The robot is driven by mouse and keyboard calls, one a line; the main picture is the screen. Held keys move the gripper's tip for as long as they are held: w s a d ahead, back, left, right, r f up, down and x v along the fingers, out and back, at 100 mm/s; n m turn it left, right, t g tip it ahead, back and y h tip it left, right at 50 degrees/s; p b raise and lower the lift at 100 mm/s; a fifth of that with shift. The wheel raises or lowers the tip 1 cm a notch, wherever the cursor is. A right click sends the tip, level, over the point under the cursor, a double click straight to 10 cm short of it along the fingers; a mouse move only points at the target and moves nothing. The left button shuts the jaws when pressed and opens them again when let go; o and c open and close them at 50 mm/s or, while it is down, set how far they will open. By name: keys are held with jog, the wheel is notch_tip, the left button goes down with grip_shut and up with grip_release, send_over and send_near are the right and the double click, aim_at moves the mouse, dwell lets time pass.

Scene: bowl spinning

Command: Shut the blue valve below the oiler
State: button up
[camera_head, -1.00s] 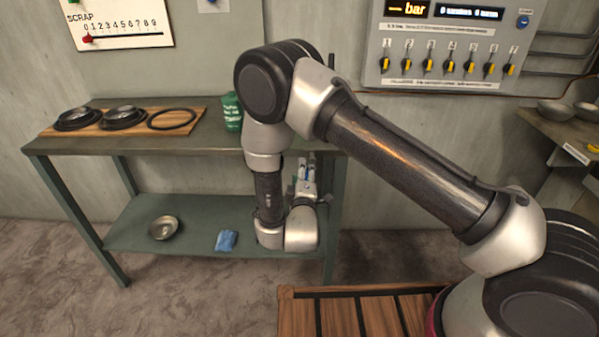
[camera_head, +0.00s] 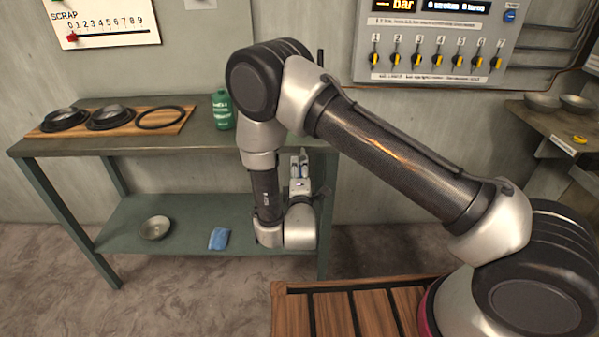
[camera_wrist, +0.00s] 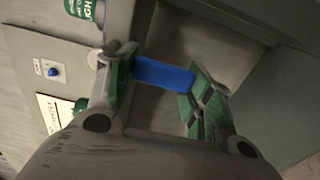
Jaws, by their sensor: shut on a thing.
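In the wrist view, my gripper (camera_wrist: 163,70) has its two green-padded fingers at either end of a flat blue bar (camera_wrist: 165,76), which looks like the blue valve's handle. The bar spans the gap between the fingers, and my gripper is shut on it. In the head view, my gripper (camera_head: 300,168) is partly hidden behind my arm by the bench's right end. The valve's body and the oiler cannot be made out clearly.
A green workbench (camera_head: 180,143) carries a wooden board (camera_head: 90,128) with dark rings and a green bottle (camera_head: 222,110). Its lower shelf (camera_head: 185,215) holds a metal bowl (camera_head: 155,227) and a blue cloth (camera_head: 219,239). A wall panel (camera_head: 430,45) has several yellow-and-black knobs.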

jog(key=o, duration=1.5)
jog(key=s, duration=0.7)
jog(key=shift+s+a, duration=0.1)
jog(key=shift+s, duration=0.2)
